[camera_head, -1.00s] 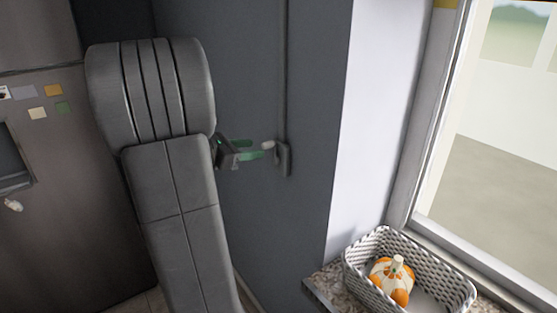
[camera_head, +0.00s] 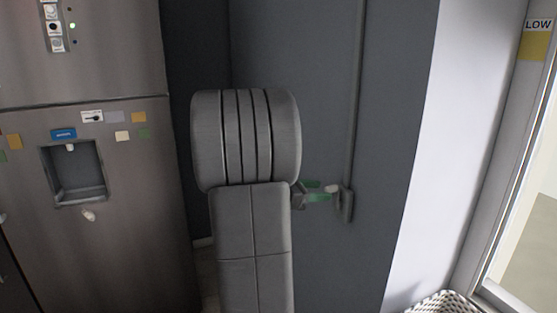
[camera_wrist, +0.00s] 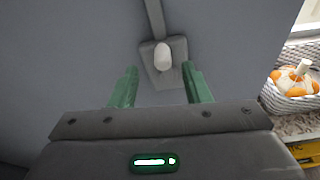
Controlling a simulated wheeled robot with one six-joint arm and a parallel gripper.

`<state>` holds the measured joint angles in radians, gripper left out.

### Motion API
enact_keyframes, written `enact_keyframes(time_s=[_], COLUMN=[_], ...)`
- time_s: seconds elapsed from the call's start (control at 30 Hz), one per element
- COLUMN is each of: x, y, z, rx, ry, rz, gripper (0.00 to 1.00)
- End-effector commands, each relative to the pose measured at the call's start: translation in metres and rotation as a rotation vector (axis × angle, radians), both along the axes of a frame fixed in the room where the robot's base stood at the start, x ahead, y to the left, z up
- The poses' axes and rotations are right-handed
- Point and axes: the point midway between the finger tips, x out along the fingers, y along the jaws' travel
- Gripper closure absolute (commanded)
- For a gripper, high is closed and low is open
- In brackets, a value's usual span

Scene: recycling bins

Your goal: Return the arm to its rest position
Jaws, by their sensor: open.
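My gripper (camera_wrist: 160,90) is open, with its two green fingers apart and nothing between them in the wrist view. Just ahead of the fingers is a wall fixture (camera_wrist: 162,80) with a pale, rounded knob, on the grey wall. In the head view my gripper (camera_head: 318,192) shows small at the right of my raised grey arm, close to the wall fixture (camera_head: 346,206). The arm hides part of the gripper there. I cannot tell whether the fingertips touch the fixture.
A steel fridge (camera_head: 130,235) with a dispenser stands at the left. A woven basket (camera_head: 446,303) sits at the lower right by the window; in the wrist view the basket (camera_wrist: 292,104) holds an orange and white pumpkin (camera_wrist: 295,78). A conduit (camera_head: 356,90) runs up the wall.

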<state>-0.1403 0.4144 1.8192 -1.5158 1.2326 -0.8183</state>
Motion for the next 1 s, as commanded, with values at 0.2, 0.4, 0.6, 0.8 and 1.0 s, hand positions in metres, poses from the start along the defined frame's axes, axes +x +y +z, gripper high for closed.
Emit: enact_keyframes(time_s=[0.2,0.4,0.6,0.8,1.0], x=[0.008,0.016,0.016,0.014,0.002], y=[-0.024,-0.023,-0.022,-0.023,-0.029], z=[0.0,-0.001,-0.001,-0.003,-0.012], rx=[0.0,0.0,0.001,0.005,0.032], ry=[-0.001,0.002,0.001,0.0,-0.005], rz=[-0.001,0.002,0.001,-0.002,-0.024], gripper=[0.57,0.57,0.57,0.57,0.57])
